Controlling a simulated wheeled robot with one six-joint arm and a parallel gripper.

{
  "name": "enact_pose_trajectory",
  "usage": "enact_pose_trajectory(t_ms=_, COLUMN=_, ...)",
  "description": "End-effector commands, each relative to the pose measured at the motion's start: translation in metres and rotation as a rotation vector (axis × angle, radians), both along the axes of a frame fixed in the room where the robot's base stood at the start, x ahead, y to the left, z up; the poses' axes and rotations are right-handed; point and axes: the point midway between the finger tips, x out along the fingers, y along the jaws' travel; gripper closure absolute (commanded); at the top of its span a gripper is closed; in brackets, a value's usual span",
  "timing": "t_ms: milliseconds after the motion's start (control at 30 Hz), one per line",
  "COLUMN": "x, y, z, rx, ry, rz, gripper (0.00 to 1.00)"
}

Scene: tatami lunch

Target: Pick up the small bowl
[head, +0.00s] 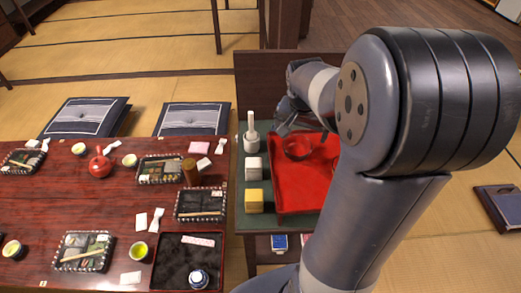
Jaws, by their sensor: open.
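A small red bowl (297,149) sits on a red tray (290,200) on the side table, at the tray's far end. Another red rounded thing (334,164) on the tray is mostly hidden behind my arm. My gripper (282,131) is small in this view, open and apparently empty. It is just beyond and left of the red bowl; I cannot tell its height or whether it touches the bowl. A small blue-and-white pot or bowl (199,278) sits on a black tray (170,268) on the low table.
On the side table, a white holder (251,138), a white box (253,168) and a yellow box (254,201) line the tray's left side. The red-brown low table (115,200) holds several lunch boxes, tea cups and a red teapot (99,165). My arm hides the right side.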

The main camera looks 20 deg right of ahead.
Motion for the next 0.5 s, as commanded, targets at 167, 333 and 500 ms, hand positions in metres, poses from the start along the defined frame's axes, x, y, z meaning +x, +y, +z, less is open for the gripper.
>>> enact_pose_trajectory(t_ms=167, x=0.005, y=-0.004, z=-0.012, rx=-0.018, ry=-0.004, rz=0.017, gripper=0.0)
enact_pose_trajectory(t_ms=333, x=0.012, y=-0.008, z=-0.038, rx=-0.015, ry=-0.004, rz=0.015, gripper=0.0)
enact_pose_trajectory(t_ms=500, x=0.015, y=-0.011, z=-0.05, rx=-0.015, ry=-0.006, rz=0.015, gripper=0.0)
